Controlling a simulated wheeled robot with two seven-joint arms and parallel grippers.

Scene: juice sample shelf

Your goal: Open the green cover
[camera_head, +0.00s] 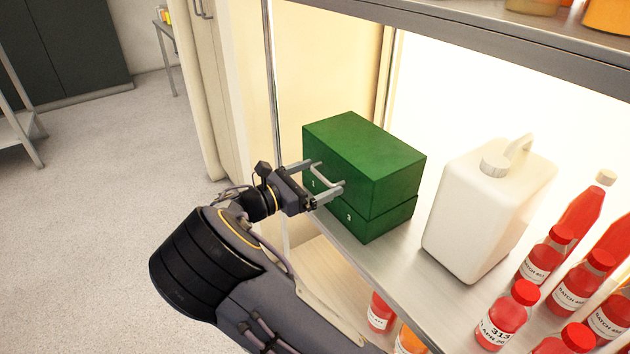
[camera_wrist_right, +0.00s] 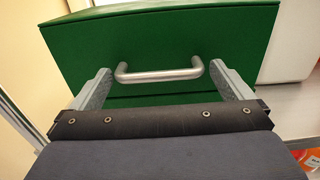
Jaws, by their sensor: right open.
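The green cover (camera_head: 365,150) is the upper part of a green box on the shelf. A seam separates it from the green lower part (camera_head: 385,221), and it looks shut. A metal handle (camera_head: 326,176) is on its front face. In the right wrist view the handle (camera_wrist_right: 160,74) lies across the picture between the fingers. My right gripper (camera_head: 322,180) is open at the front of the box, with one finger near each end of the handle; I cannot tell whether they touch it. It also shows in the right wrist view (camera_wrist_right: 162,88). My left gripper is not in view.
A white jug (camera_head: 480,215) stands right of the box on the metal shelf (camera_head: 400,276). Several red bottles (camera_head: 505,312) stand farther right. An upper shelf (camera_head: 500,45) runs above the box. A thin upright post (camera_head: 273,100) is at the left.

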